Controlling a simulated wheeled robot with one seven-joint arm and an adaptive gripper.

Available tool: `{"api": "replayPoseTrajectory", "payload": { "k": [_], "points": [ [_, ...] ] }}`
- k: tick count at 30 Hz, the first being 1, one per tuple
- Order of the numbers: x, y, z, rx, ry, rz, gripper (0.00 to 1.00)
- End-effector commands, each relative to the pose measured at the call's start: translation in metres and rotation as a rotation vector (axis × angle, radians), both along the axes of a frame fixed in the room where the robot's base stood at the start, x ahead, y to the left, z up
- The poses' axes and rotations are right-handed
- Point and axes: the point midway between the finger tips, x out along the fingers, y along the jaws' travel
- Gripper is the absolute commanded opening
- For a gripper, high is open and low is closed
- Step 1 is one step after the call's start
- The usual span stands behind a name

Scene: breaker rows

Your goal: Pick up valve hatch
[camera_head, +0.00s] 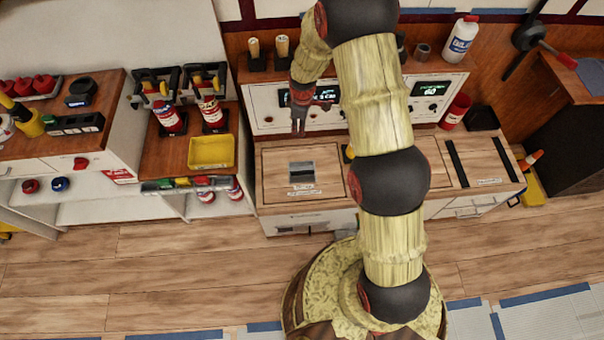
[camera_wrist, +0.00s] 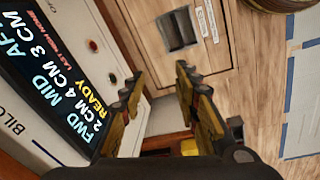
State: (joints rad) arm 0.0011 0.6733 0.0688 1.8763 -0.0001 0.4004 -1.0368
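A light wooden panel (camera_head: 325,160) in the counter top has a grey recessed pull (camera_head: 301,172) and a small label too small to read. I take it for the valve hatch, and it lies flat in the counter. In the wrist view the hatch panel (camera_wrist: 222,48) shows at the top with its dark recess. My gripper (camera_head: 298,128) hangs above the counter's back part, behind the recess and close to the control panel. In the wrist view my gripper (camera_wrist: 158,76) has its fingers apart with nothing between them. My arm hides the counter's middle.
A lit display (camera_wrist: 60,70) on the upright control panel is close to my gripper's left finger. A yellow tray (camera_head: 211,152) and red bottles (camera_head: 168,118) stand left of the counter. A panel with black straps (camera_head: 481,160) lies right. The floor in front is mostly clear.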

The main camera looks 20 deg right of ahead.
Motion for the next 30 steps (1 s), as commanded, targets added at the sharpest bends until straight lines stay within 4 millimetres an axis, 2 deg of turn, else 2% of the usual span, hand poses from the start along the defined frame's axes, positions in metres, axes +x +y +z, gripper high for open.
{"api": "replayPoseTrajectory", "payload": {
  "k": [1, 6, 9, 12, 15, 30],
  "points": [
    [-0.001, 0.0, -0.031, -0.003, 0.023, 0.034, 0.32],
    [-0.006, 0.0, -0.12, -0.014, 0.07, 0.163, 0.32],
    [-0.013, 0.0, -0.166, -0.017, 0.091, 0.229, 0.32],
    [-0.02, 0.0, -0.2, -0.019, 0.106, 0.28, 0.32],
    [-0.027, 0.0, -0.223, -0.02, 0.116, 0.315, 0.32],
    [-0.029, 0.001, -0.28, -0.02, 0.122, 0.339, 0.32]
  ]
}}
